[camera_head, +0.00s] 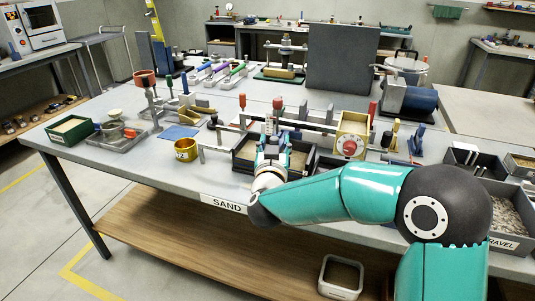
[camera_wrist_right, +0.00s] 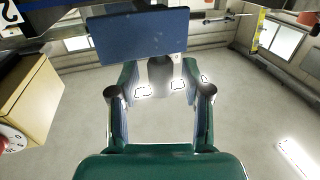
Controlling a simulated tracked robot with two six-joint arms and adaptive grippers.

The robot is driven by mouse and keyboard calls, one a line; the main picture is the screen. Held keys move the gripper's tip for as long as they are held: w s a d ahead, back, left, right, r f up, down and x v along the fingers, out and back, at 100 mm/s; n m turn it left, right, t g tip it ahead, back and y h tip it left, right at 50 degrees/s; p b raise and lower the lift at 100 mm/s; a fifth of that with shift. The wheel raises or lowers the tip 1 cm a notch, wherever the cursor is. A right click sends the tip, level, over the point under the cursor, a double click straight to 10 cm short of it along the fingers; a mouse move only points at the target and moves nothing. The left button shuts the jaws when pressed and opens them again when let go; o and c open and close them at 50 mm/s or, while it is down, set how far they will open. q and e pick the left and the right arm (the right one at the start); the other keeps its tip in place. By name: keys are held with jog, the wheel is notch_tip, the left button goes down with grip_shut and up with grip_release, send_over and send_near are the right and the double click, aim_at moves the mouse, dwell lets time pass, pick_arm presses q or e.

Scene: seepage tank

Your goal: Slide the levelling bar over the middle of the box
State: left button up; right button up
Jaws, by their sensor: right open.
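A dark open box (camera_head: 309,164) with sand in it stands near the front edge of the bench, above the SAND label. A long grey bar (camera_head: 313,126), which looks like the levelling bar, lies level behind and above the box. My right gripper (camera_head: 274,142) is over the box, close in front of the bar, and hides part of both. In the right wrist view, the right gripper (camera_wrist_right: 160,88) is open, with its fingers spread and nothing between them. A flat blue block (camera_wrist_right: 138,34) shows just beyond its fingertips; I cannot tell whether they touch. My left gripper is not seen.
A yellow box with a red dial (camera_head: 351,137) stands close to the right of the sand box and also shows in the wrist view (camera_wrist_right: 30,100). A yellow cup (camera_head: 186,150) stands to the left. A gravel bin (camera_head: 505,215) is at far right.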

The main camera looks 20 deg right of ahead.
jog(key=v, duration=1.2)
jog(key=shift+w, duration=0.1)
